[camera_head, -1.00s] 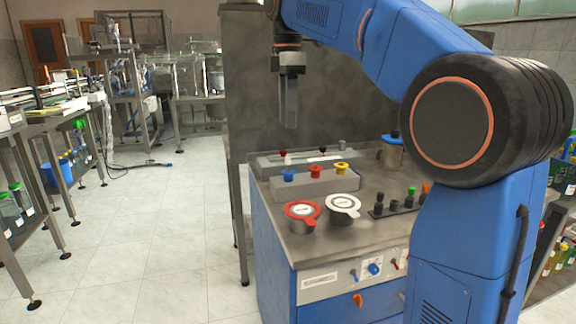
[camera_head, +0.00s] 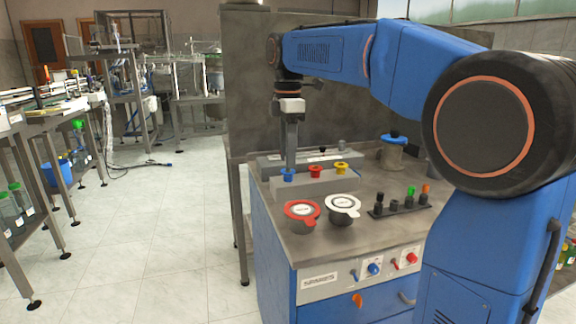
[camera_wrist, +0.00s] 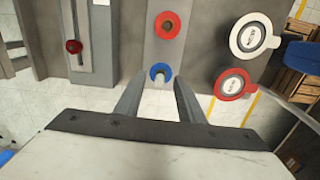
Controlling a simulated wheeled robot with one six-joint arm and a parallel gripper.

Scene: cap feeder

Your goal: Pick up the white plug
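The white plug (camera_wrist: 160,81) shows in the wrist view as a small pale stub at the blue ring-shaped holder (camera_wrist: 161,70). It appears to stand in that holder, though I cannot see its lower end. My gripper (camera_wrist: 158,88) is open, with one finger on each side of the plug and a gap showing on both sides. In the head view my gripper (camera_head: 291,165) points straight down just above the blue holder (camera_head: 287,175), and its fingers hide the plug.
Red (camera_head: 315,171) and yellow (camera_head: 341,168) holders share the grey block. Behind is a slotted rail with a red knob (camera_wrist: 73,46). Red-rimmed (camera_head: 302,211) and white-rimmed (camera_head: 342,207) pots stand in front. A rack of small dark parts (camera_head: 399,207) is at right.

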